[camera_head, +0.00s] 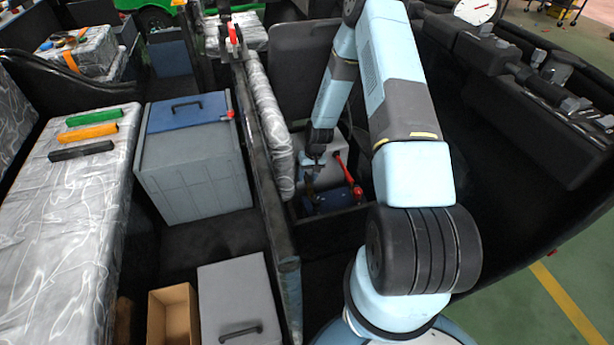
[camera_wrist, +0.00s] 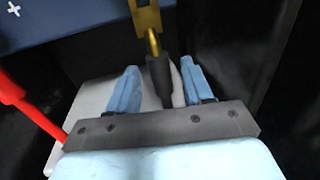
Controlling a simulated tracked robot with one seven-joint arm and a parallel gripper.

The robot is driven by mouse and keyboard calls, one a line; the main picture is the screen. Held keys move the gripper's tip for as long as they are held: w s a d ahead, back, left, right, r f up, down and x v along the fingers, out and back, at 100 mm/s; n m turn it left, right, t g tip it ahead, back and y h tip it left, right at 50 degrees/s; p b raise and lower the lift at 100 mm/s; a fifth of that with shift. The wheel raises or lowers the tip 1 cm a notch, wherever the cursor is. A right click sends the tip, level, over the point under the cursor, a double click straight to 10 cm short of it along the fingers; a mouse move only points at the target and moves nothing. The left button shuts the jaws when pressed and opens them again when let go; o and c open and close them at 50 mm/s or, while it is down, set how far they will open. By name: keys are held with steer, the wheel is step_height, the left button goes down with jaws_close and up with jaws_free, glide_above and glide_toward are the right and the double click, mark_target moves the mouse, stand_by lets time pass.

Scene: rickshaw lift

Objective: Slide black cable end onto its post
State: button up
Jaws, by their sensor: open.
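My gripper (camera_wrist: 158,66) is open, its two blue fingers spread. The black cable end (camera_wrist: 158,78) lies between the fingers, with a visible gap on each side. Its brass-coloured lug (camera_wrist: 147,22) reaches past the fingertips to the top edge of the wrist view. I cannot make out the post or whether the lug is around it. The blue battery (camera_wrist: 60,18), with a white plus mark, is at top left. In the head view my gripper (camera_head: 311,178) is low inside the compartment, above the battery (camera_head: 335,199), and its fingers are small and dark there.
A red cable (camera_wrist: 38,115) runs beside my gripper on the left in the wrist view; it also shows in the head view (camera_head: 347,172). A light grey box (camera_wrist: 92,100) lies beneath. A dark partition (camera_head: 266,190) with a grey padded roll (camera_head: 268,115) bounds the compartment's left side.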

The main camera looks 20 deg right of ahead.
jaws_close()
stand_by(0.5)
